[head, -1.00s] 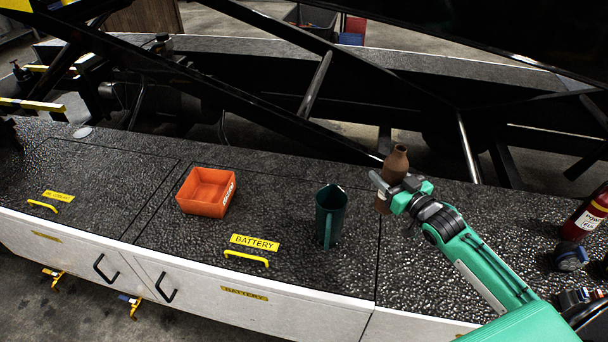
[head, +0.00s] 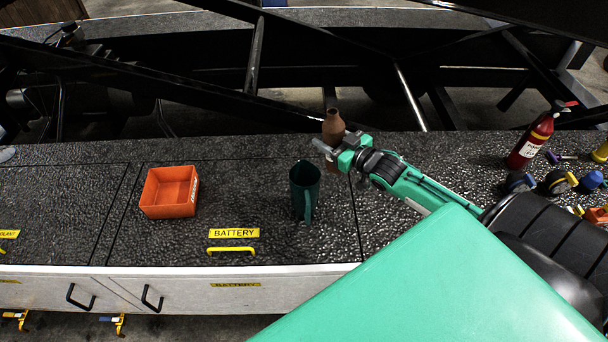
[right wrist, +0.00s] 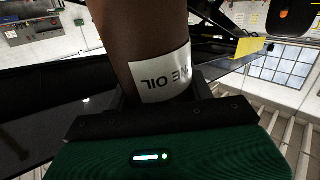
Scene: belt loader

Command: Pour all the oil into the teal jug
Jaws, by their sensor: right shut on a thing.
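The teal jug (head: 304,186) stands upright on the dark textured top, its handle toward me. The brown oil bottle (head: 333,127) is just behind and to the right of the jug in the head view. My right gripper (head: 338,154) is shut around the bottle, which looks upright there, apart from the jug. I cannot tell whether its base touches the top. In the right wrist view the brown bottle (right wrist: 145,40) fills the space between the fingers, and part of its white label reads "NE OIL" upside down. My left gripper is not in view.
An orange open bin (head: 170,192) sits left of the jug. A red extinguisher (head: 531,137) and several small items stand at the right. Black beams run behind the top. A yellow handle (head: 231,251) lies in front of the jug. The top between bin and jug is clear.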

